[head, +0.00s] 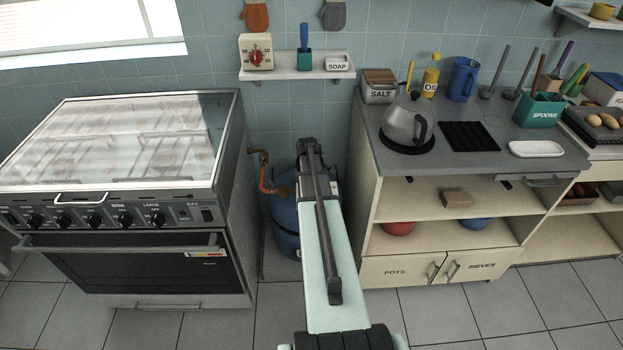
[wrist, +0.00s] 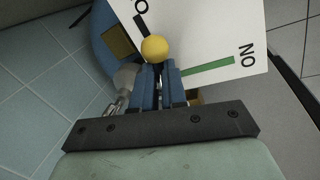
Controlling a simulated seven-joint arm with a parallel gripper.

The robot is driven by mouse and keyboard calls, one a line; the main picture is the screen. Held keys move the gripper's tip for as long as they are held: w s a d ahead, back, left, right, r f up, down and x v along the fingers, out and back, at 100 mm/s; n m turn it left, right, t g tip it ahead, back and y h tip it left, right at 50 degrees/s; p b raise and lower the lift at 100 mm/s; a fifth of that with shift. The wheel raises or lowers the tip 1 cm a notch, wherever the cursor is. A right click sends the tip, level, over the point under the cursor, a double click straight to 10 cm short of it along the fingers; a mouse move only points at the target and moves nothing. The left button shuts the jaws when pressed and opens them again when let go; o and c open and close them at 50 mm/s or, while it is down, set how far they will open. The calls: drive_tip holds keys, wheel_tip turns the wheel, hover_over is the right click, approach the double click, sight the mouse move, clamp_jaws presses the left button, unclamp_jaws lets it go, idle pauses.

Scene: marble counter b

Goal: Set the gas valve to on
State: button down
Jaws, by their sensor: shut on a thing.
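In the wrist view, the gas valve shows as a round yellow knob (wrist: 155,47) in front of a white label plate (wrist: 215,35). The plate has a green bar beside "ON" and a black bar beside letters starting with "O", cut off by the frame. The knob covers the space near the inner ends of both bars; I cannot tell which mark the valve points to. My gripper (wrist: 159,72) is shut on the valve, its blue fingers right at the knob. In the head view, the blue gas bottle (head: 284,222) stands behind my arm, which hides the valve and fingers.
The stove (head: 130,190) stands left of the gap, and the shelf cabinet (head: 430,265) right of it. An orange hose (head: 263,180) runs from a wall fitting towards the bottle. A small wall shelf (head: 297,73) hangs above. The floor in front is clear.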

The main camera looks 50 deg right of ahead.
drive_tip(key=m, duration=0.2)
drive_tip(key=a+m+g, duration=0.1)
drive_tip(key=m, duration=0.3)
drive_tip(key=shift+s+a+g, duration=0.25)
drive_tip(key=shift+a+g, duration=0.15)
drive_tip(key=m, duration=0.2)
drive_tip(key=a+m, duration=0.1)
drive_tip(key=m, duration=0.1)
drive_tip(key=shift+w+g, duration=0.2)
drive_tip(key=shift+g, duration=0.2)
drive_tip(key=shift+w+a+m+g+y, duration=0.2)
drive_tip(key=shift+a+m+g, duration=0.1)
drive_tip(key=shift+m, duration=0.8)
drive_tip(key=shift+w+a+m+g+y, duration=0.1)
drive_tip(key=shift+w+a+m+g, duration=0.15)
drive_tip(key=shift+m, duration=0.85)
drive_tip(key=shift+a, duration=0.1)
drive_tip(key=c, duration=1.2)
unclamp_jaws()
drive_tip(key=shift+w, duration=0.1)
drive_tip(key=v, duration=1.3)
drive_tip(key=shift+r, duration=0.4)
